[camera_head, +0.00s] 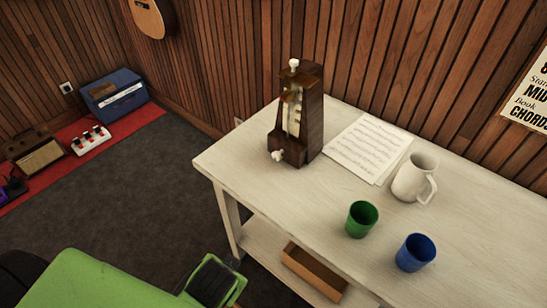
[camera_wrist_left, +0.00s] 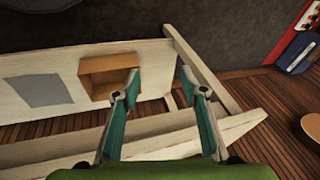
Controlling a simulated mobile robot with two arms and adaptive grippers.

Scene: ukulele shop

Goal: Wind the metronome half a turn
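The metronome (camera_head: 312,130) is a dark brown wooden wedge standing upright at the left end of the white table (camera_head: 465,225). A white knob (camera_head: 293,65) sits on its top, and a white winding key (camera_head: 277,156) sticks out low on its near left side. My left arm's green end shows at the bottom left of the head view, below and apart from the metronome. In the left wrist view my left gripper (camera_wrist_left: 160,93) is open, its two teal-padded fingers apart with nothing between them. The metronome is not visible there. My right gripper is in neither view.
Sheet music (camera_head: 368,147), a white mug (camera_head: 414,178), a green cup (camera_head: 361,219) and a blue cup (camera_head: 416,252) stand right of the metronome. An open wooden box (camera_head: 314,273) is on the lower shelf.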

